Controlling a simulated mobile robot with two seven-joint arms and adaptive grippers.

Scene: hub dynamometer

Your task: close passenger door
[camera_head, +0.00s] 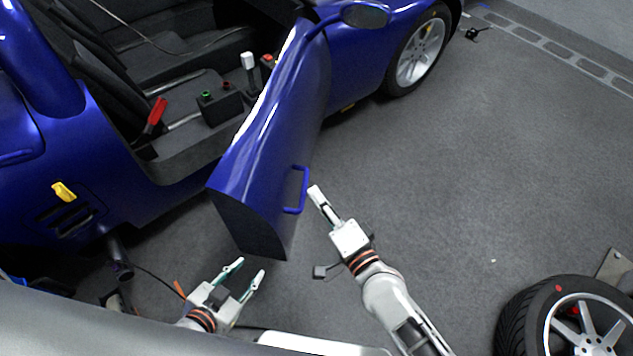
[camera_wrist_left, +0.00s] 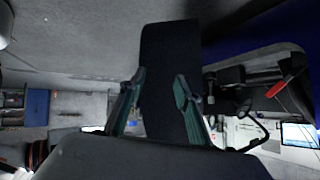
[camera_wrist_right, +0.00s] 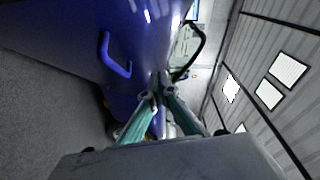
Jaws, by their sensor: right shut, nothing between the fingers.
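The blue passenger door (camera_head: 275,125) stands swung open from the blue car, with its dark end face (camera_head: 248,228) toward me. A blue loop handle (camera_head: 302,190) is on its outer side; the handle also shows in the right wrist view (camera_wrist_right: 112,55). My right gripper (camera_head: 314,189) is shut and empty, just right of the handle and seemingly apart from it. My left gripper (camera_head: 252,271) is open and empty, below the door's lower end. In the left wrist view the door's dark end face (camera_wrist_left: 168,70) shows beyond the open left fingers (camera_wrist_left: 158,88).
The door opening shows a black seat, a red handle (camera_head: 157,111) and a box with buttons (camera_head: 220,106). The side mirror (camera_head: 365,15) sticks out above the door. A loose wheel (camera_head: 540,318) is at the lower right.

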